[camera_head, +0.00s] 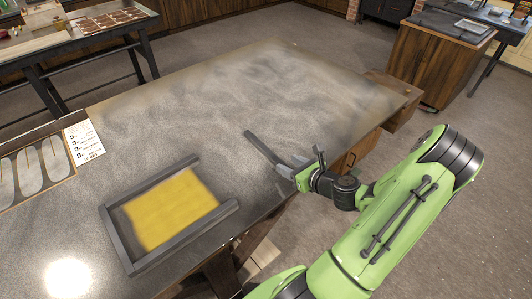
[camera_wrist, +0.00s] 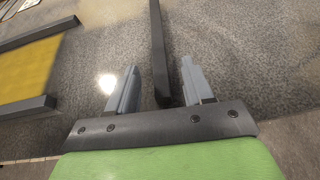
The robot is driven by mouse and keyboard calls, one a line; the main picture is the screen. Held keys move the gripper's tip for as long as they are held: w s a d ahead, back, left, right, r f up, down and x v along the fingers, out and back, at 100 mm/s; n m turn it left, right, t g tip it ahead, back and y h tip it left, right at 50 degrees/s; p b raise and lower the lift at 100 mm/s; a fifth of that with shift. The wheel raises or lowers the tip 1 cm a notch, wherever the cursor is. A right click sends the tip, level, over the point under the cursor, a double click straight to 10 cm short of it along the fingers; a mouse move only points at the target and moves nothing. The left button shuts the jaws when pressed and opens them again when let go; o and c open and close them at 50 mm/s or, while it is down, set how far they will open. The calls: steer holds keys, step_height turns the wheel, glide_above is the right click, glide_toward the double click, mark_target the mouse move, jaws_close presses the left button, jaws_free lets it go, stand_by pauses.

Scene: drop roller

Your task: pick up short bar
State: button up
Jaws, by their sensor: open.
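The short bar (camera_head: 262,147), dark grey and straight, lies on the speckled table, apart from the bars around the yellow sheet. In the wrist view the short bar (camera_wrist: 157,45) runs from the top edge down between my fingers. My gripper (camera_head: 292,167) is at the bar's near end, by the table's front edge. In the wrist view my gripper (camera_wrist: 160,66) is open, with one finger on each side of the bar and a visible gap on both sides. Whether the bar touches the palm is unclear.
A white card (camera_head: 84,142) and a tray of pale shapes (camera_head: 35,172) are further left. The table's far part is clear.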

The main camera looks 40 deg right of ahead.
mark_target(275, 158)
steer(key=x, duration=0.6)
steer(key=shift+w+a+f, duration=0.1)
steer(key=shift+f, duration=0.1)
steer(key=shift+r, duration=0.1)
steer(key=shift+c, duration=0.6)
jaws_close()
